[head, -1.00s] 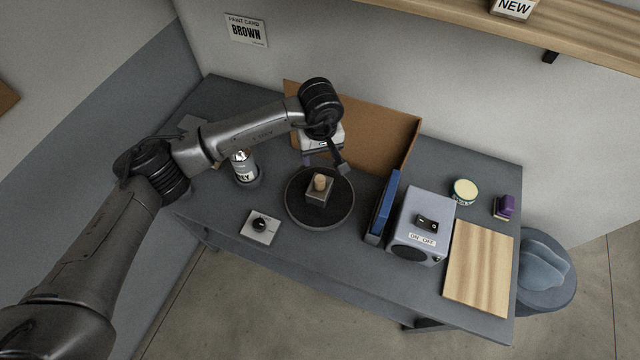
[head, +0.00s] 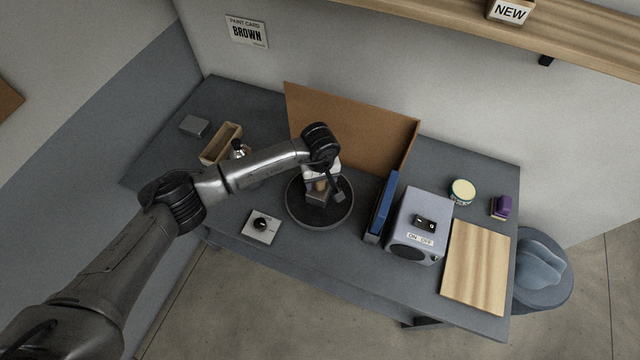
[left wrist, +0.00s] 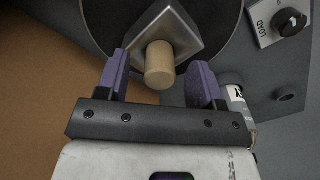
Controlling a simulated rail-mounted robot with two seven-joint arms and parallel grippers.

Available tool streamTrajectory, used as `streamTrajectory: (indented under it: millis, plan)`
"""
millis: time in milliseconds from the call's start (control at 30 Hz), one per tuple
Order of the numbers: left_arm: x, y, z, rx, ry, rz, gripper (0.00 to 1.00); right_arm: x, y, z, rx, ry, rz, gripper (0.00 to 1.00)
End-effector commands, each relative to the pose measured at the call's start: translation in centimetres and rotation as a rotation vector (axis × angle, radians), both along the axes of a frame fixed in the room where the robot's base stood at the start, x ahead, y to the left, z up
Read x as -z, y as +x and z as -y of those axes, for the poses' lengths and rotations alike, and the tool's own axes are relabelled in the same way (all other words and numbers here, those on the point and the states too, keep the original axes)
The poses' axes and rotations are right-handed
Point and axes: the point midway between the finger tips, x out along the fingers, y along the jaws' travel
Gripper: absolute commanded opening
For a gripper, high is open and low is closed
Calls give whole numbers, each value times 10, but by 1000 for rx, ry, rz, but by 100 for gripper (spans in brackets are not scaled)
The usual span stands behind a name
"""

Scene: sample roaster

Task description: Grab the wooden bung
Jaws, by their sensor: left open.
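The wooden bung (head: 320,186) is a short, pale wooden cylinder. It stands in a grey metal block (head: 316,199) on a round dark turntable (head: 334,222). In the left wrist view the bung (left wrist: 160,66) shows between the two purple fingers of my left gripper (left wrist: 162,78), with a gap on either side, and the metal block (left wrist: 185,32) is behind it. My left gripper is open, and in the head view it hangs over the turntable, its fingers partly hidden. My right gripper is not in view.
A brown upright panel (head: 360,130) stands behind the turntable. A blue panel (head: 383,205) and a grey on/off box (head: 418,228) stand to its right. A dial plate (head: 260,228) lies front left. A can (head: 238,149) and wooden tray (head: 220,144) are at the left.

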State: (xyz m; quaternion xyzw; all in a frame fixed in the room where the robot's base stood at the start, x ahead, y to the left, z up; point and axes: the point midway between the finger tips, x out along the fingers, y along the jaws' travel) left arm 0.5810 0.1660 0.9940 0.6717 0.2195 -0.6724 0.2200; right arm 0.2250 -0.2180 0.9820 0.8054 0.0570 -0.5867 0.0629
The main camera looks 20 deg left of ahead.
Motion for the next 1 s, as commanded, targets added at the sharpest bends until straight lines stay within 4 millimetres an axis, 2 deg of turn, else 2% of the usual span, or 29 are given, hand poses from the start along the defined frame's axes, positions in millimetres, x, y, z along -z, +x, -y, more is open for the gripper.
streamTrajectory:
  millis: [100,367,900,1000]
  plan:
    - [6,0,0,-1,0,0,61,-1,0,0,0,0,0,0]
    - [7,0,0,0,1,1,60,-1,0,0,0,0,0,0]
    - [7,0,0,0,1,1,8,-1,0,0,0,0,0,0]
    - [7,0,0,0,1,1,4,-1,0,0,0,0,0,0]
